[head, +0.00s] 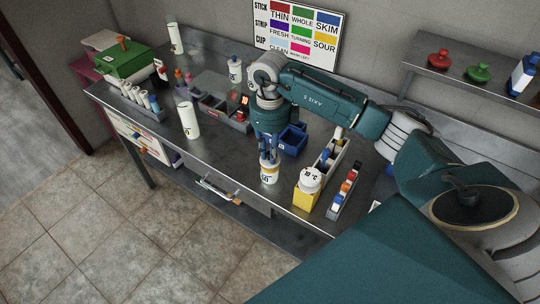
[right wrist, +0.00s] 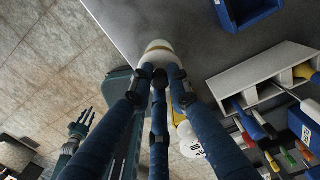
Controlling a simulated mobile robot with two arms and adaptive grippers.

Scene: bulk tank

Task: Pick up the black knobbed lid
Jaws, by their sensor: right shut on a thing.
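I cannot make out a black knobbed lid on the bench or shelf in either view. My right gripper (head: 268,157) points down and is shut on the top of a white container (head: 269,174) with a coloured label, near the bench's front edge. The right wrist view shows my right gripper's fingertips (right wrist: 159,72) closed around this pale round container (right wrist: 157,46). My left gripper (right wrist: 82,122) shows small at the left of that view, its fingers apart and empty; it does not show in the head view.
A red knobbed lid (head: 438,58) and a green one (head: 477,73) sit on the shelf at the right. A white bottle (head: 188,120) stands left.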

